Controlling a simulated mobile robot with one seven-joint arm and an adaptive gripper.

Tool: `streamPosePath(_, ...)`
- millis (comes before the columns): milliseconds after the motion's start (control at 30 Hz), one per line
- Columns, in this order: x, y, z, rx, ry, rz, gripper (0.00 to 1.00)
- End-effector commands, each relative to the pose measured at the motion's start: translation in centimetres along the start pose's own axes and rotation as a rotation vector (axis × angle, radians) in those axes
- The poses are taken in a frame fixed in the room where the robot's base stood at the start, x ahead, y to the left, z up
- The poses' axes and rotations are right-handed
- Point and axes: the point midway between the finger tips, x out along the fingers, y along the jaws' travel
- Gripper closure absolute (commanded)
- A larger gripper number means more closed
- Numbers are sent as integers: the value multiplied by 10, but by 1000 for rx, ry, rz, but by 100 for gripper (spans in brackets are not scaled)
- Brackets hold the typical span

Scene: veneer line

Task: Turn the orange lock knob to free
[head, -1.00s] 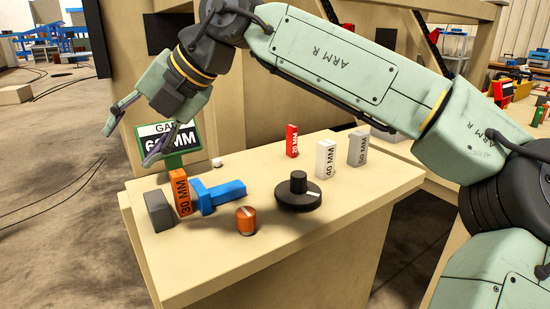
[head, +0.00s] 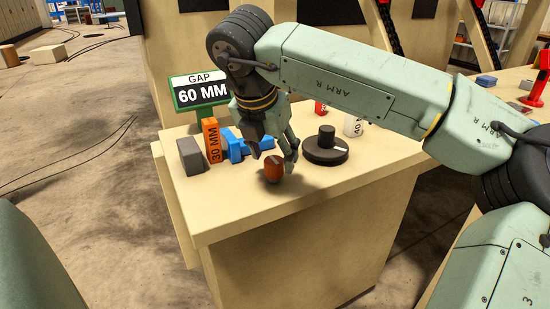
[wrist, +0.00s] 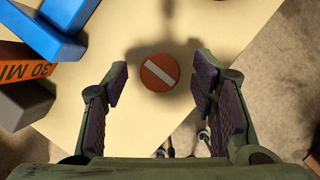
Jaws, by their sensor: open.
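The orange lock knob (head: 273,169) stands on the wooden bench top near its front edge. In the wrist view the knob (wrist: 160,72) is a round orange disc with a white bar slanting from upper left to lower right. My gripper (head: 274,155) points down right above and behind the knob. In the wrist view my gripper (wrist: 160,85) is open, with one finger on each side of the knob and clear gaps to both. The knob lies slightly ahead of the fingertips and does not appear touched. Any marks for the knob's positions are not visible.
An orange 30 MM block (head: 211,140), a grey block (head: 190,156) and a blue piece (head: 233,147) stand left of the knob. A black dial (head: 325,147) stands close on the right. A green-framed sign (head: 199,91) reads GAP 60 MM. The bench front is clear.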

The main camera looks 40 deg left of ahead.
Motion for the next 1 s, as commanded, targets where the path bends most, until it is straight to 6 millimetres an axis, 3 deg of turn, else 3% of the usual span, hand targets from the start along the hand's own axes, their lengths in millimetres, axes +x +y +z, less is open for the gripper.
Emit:
streamPosePath(200, 22, 0, 0, -1, 1, 1, 48)
streamPosePath(533, 25, 0, 0, -1, 0, 1, 48)
streamPosePath(1000, 25, 0, 0, -1, 0, 2, 79)
